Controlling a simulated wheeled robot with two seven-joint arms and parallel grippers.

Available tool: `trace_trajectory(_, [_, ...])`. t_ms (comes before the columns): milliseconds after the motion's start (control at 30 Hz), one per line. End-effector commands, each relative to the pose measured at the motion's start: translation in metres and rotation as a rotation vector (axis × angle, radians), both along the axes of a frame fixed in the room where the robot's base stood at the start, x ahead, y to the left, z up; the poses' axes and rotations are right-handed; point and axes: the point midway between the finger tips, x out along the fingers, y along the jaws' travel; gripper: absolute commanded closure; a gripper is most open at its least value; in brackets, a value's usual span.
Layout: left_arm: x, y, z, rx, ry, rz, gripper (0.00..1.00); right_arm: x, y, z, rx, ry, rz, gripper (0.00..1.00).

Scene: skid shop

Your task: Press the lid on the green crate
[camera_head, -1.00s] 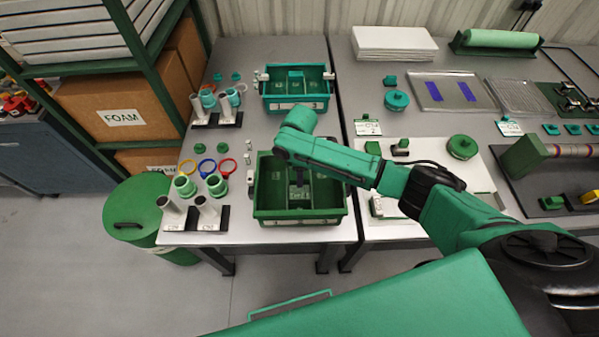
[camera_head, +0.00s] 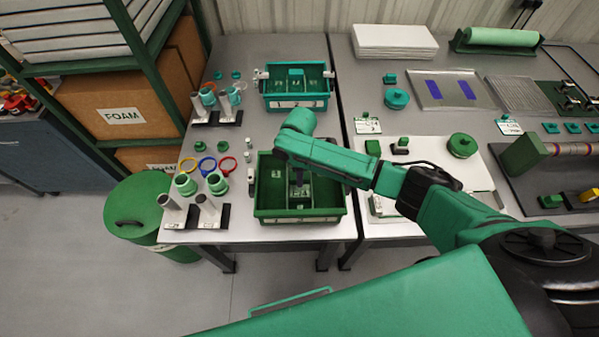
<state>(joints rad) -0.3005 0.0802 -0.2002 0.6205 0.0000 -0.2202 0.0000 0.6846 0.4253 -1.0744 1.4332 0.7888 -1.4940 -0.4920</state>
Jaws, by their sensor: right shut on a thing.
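The green crate (camera_head: 265,215) stands open at the front of the left table. Its inside is divided into compartments with small white labels. My right gripper (camera_head: 301,192) points down into the crate near its middle. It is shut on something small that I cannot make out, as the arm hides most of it. I cannot tell whether it touches the crate floor or the dividers. I cannot make out a lid on the crate. My left gripper is out of view.
A teal crate (camera_head: 295,100) stands behind. Tubes on stands (camera_head: 208,212) and coloured rings (camera_head: 207,167) lie to the left. A round green bin (camera_head: 140,205) stands on the floor. The right table holds a white board (camera_head: 470,178) with green parts.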

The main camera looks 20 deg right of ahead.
Motion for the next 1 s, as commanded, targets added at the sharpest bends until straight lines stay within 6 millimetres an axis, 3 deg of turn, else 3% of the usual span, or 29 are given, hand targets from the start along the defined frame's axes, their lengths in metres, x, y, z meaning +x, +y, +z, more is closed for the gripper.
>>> trace_trajectory(267, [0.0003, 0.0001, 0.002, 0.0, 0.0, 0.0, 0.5, 0.0002, -0.0003, -0.0009, 0.0, -0.001, 0.0, 1.0])
trace_trajectory(300, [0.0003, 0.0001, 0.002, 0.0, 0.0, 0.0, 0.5, 0.0002, -0.0003, -0.0009, 0.0, -0.001, 0.0, 0.39])
trace_trajectory(367, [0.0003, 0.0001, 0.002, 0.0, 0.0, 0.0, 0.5, 0.0002, -0.0003, -0.0009, 0.0, 0.0, 0.0, 0.19])
trace_trajectory(567, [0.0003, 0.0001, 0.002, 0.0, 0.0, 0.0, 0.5, 0.0001, -0.0003, -0.001, 0.0, 0.0, 0.0, 0.19])
trace_trajectory(667, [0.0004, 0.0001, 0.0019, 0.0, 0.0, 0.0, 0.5, -0.0003, -0.0005, -0.0016, -0.001, 0.001, 0.0, 0.0])
trace_trajectory(1000, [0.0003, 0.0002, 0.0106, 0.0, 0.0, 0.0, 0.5, -0.0001, -0.0004, 0.007, 0.0, 0.001, 0.0, 0.0])
